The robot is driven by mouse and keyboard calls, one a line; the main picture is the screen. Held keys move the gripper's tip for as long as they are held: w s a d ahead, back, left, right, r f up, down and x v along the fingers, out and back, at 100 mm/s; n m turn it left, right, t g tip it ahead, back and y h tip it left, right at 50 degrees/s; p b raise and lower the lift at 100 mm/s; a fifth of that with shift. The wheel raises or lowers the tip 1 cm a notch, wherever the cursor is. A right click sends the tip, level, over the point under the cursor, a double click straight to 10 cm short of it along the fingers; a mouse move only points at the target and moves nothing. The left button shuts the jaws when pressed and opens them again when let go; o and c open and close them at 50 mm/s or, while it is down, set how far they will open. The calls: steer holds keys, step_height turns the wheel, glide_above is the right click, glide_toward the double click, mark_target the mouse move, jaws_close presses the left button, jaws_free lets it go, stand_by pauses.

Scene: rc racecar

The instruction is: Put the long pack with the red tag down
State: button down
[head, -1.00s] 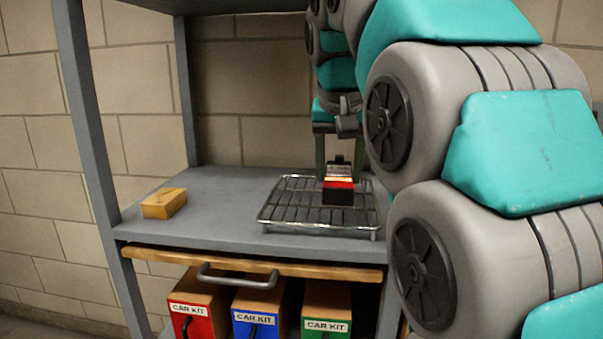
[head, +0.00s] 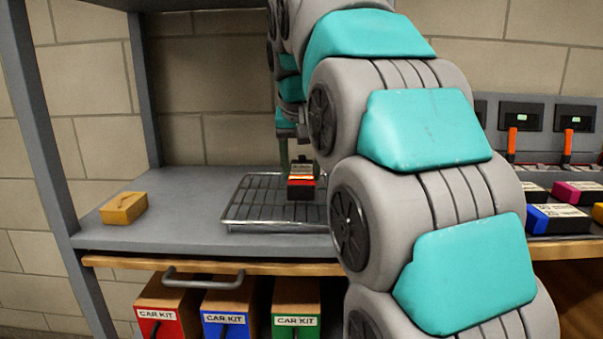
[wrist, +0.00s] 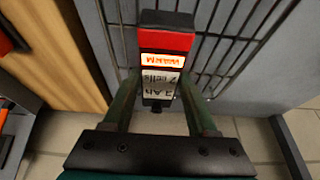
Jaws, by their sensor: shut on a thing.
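The long pack with the red tag (head: 301,188) is a dark block with a red band and a pale label. In the head view it is at the wire rack (head: 238,213), over its right part; I cannot tell whether it touches the bars. My gripper (head: 299,165) is above it, partly hidden by my arm. In the wrist view the pack (wrist: 167,40) sits between the fingers of my gripper (wrist: 158,82), which is shut on it. The rack's bars (wrist: 222,30) show behind the pack.
A yellow-brown block (head: 124,208) lies on the grey shelf (head: 185,190), left of the rack, with bare shelf between. Red, blue and green car kit boxes (head: 220,310) stand below. At right are coloured packs (head: 558,218) and dark units with orange parts (head: 567,142).

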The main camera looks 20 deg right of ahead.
steer(key=shift+f, duration=0.6)
steer(key=shift+f, duration=0.1)
steer(key=shift+c, duration=1)
jaws_free()
